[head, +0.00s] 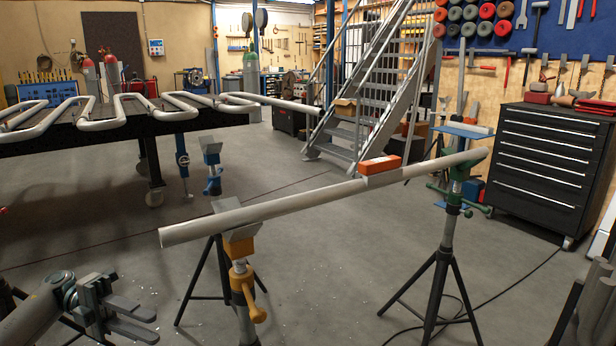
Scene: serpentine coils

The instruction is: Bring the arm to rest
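My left gripper (136,319) shows at the bottom left, its arm coming in from the left edge. Its two grey fingers point right and stand apart, with nothing between them. It is below and to the left of the near end of a long grey pipe (290,205), clear of it. The pipe rests on a stand with an orange-yellow screw (246,290) and a stand with a green head (446,225). A small orange-red box-shaped tool (380,165) sits on top of the pipe. My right gripper is not in view.
A dark table (100,132) with serpentine pipe coils (130,108) stands at the back left. Metal stairs (375,90) rise behind the pipe. A black drawer cabinet (550,165) stands at the right. A dark cable lies on the floor.

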